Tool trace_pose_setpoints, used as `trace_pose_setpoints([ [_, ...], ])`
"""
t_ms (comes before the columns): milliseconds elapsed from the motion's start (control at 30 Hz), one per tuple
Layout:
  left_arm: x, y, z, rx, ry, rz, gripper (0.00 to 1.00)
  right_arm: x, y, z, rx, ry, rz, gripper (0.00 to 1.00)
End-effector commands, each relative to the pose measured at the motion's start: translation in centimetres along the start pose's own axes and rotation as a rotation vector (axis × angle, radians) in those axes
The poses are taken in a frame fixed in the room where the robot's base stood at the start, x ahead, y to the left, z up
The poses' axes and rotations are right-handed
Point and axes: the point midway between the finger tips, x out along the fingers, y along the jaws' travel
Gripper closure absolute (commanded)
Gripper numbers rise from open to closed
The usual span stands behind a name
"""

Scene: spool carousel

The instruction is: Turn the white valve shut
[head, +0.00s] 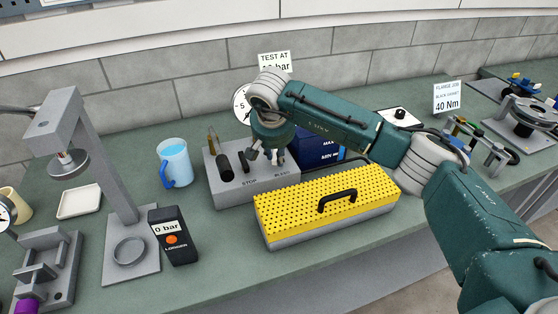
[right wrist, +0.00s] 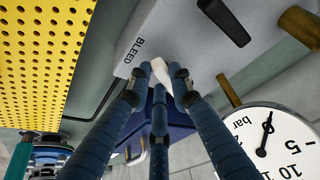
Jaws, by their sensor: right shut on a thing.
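The white valve (right wrist: 162,74) shows in the right wrist view beside the BLEED lettering on a grey block (head: 225,190). In the right wrist view my right gripper (right wrist: 160,82) has its dark blue fingers closed around the white valve. In the head view the same gripper (head: 266,153) points down over the right part of the block, near the BLEED label. The fingers mostly hide the valve there. A black STOP lever (head: 226,168) stands on the block to the left. My left gripper is not in view.
A yellow perforated cover (head: 325,205) with a black handle lies in front of the block. A blue cup (head: 174,162) stands to its left. A black logger (head: 172,236) reads 0 bar. A round gauge (right wrist: 265,140) is behind the block, near the gripper.

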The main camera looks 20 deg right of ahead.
Motion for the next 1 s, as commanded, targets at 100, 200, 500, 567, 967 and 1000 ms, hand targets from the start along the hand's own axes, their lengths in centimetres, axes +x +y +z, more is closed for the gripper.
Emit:
trace_pose_setpoints([
  [100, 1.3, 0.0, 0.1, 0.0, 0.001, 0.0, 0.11, 0.1, -0.5, 0.0, 0.102, 0.005, 0.042, 1.0],
  [200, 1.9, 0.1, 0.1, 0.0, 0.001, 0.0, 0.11, 0.1, -0.7, 0.0, 0.191, 0.004, 0.078, 1.0],
  [500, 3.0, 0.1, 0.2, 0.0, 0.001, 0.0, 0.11, 0.0, -1.4, -0.1, 0.456, 0.004, 0.189, 1.0],
  [567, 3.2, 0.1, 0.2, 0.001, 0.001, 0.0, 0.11, -0.1, -1.6, -0.2, 0.51, 0.003, 0.209, 1.0],
  [967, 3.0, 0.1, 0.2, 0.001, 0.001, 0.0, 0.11, 0.0, -2.4, -0.7, 0.842, 0.003, 0.346, 1.0],
  [1000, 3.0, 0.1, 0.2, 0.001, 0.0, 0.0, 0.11, 0.0, -2.4, -0.7, 0.862, 0.002, 0.354, 1.0],
])
